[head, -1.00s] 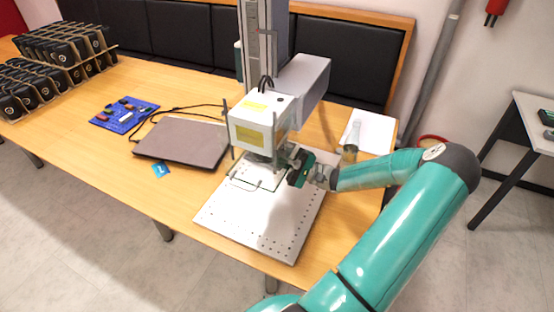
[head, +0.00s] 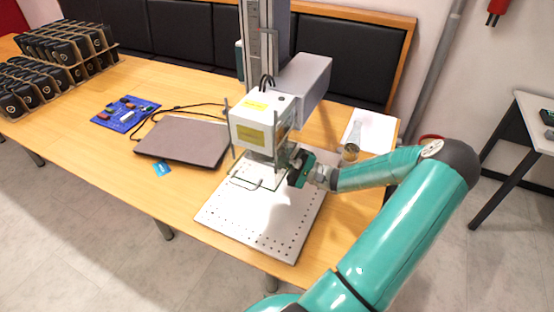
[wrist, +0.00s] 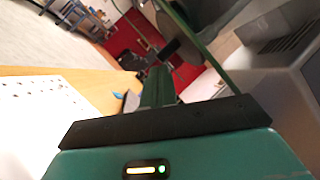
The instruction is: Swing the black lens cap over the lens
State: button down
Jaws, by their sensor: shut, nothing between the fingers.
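The white laser head (head: 262,122) with yellow labels hangs on its column above the perforated metal plate. My gripper (head: 288,160) is at the right side of the head's underside, above the plate; it is shut with nothing held. In the wrist view its green fingers (wrist: 158,86) point away from the camera. A small dark rounded piece just beyond them looks like the black lens cap (wrist: 168,49); I cannot tell whether the fingers touch it. In the head view the cap cannot be made out, and the lens is hidden under the laser head.
The metal plate (head: 280,225) is bare in front. A closed laptop (head: 183,140), a blue board (head: 125,114) and crates of black items lie left. A glass flask (head: 353,138) stands behind my forearm.

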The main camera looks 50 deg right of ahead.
jog(key=shift+a, duration=0.4)
jog(key=shift+s+a, duration=0.15)
jog(key=shift+a, duration=0.05)
dwell(0.8)
dwell(0.4)
